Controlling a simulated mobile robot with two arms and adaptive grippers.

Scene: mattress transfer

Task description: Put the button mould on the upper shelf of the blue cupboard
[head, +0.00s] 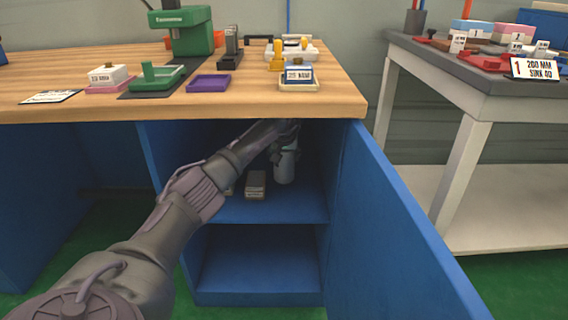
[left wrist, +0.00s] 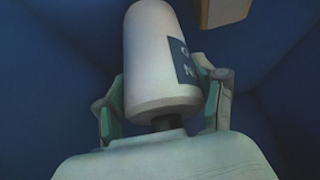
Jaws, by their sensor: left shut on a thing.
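The blue cupboard (head: 168,175) stands under the wooden bench with its door open to the right. My left arm reaches into its upper compartment. My left gripper (head: 286,152) is shut on a pale, rounded cylinder, which I take to be the button mould (head: 285,169). The cylinder looks upright, at or just above the upper shelf (head: 235,209); I cannot tell if it touches. In the left wrist view the button mould (left wrist: 160,60) has a dark label, too blurred to read, and stands between the two fingers of the left gripper (left wrist: 165,100). My right gripper is not in view.
A small brownish block (head: 256,184) lies on the upper shelf left of the cylinder. The lower compartment (head: 258,265) is empty. The open door (head: 395,235) bounds the right side. The bench top (head: 60,90) above carries several tools and trays.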

